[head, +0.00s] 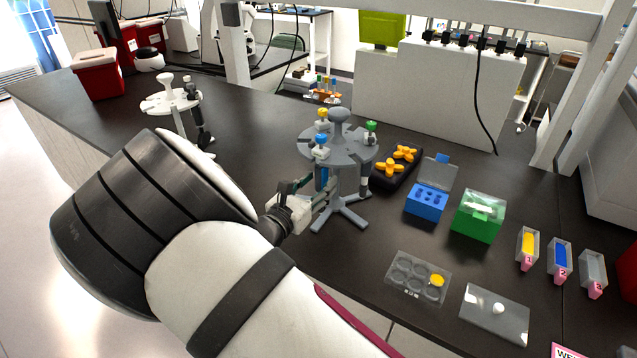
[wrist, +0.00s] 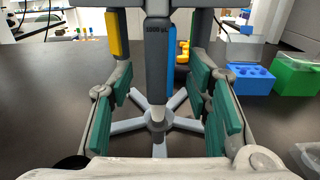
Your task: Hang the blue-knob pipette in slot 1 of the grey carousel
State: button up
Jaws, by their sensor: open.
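The grey carousel (head: 338,155) stands upright on the dark bench in the head view; its star foot (wrist: 120,126) shows low in the wrist view. The blue-knob pipette (head: 321,146) is upright at the carousel's near side, its knob above the disc. In the wrist view its grey body (wrist: 158,58), marked 1000 µL, with a blue strip, stands between my fingers. My gripper (head: 313,204) is open around it; in the wrist view both fingers (wrist: 160,85) with green pads are apart from it. The slot number is unreadable, and the wrist view cuts off the pipette's top.
Yellow-knob (head: 322,117) and green-knob (head: 371,132) pipettes hang on the same carousel. A white carousel (head: 165,103) with a dark pipette stands left. A blue rack (head: 426,203), green box (head: 478,218) and well plate (head: 417,277) lie to the right.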

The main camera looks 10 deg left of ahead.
jog(key=v, duration=1.1)
jog(key=shift+s+a, duration=0.1)
jog(key=d+r+m+g+h, duration=0.1)
jog(key=d+r+m+g, duration=0.3)
jog(key=d, duration=0.5)
jog(key=s+d+r+m+g+h, duration=0.1)
jog(key=d+r+m+g, duration=0.25)
jog(key=d+m, duration=0.4)
jog(key=d+r+m+g+h, duration=0.1)
jog(key=d+r+m+g, duration=0.3)
jog(key=d, duration=0.6)
jog(key=s+d+r+m+y, duration=0.4)
jog(key=s+d+m, duration=0.1)
jog(key=s+m, duration=0.3)
jog(key=s+d+r+m+y, duration=0.4)
jog(key=s+d+r+m, duration=0.1)
jog(key=s+m, duration=0.4)
jog(key=shift+s+d+y, duration=0.2)
jog(key=shift+s+y, duration=0.1)
jog(key=shift+s, duration=0.55)
jog(key=shift+r, duration=0.1)
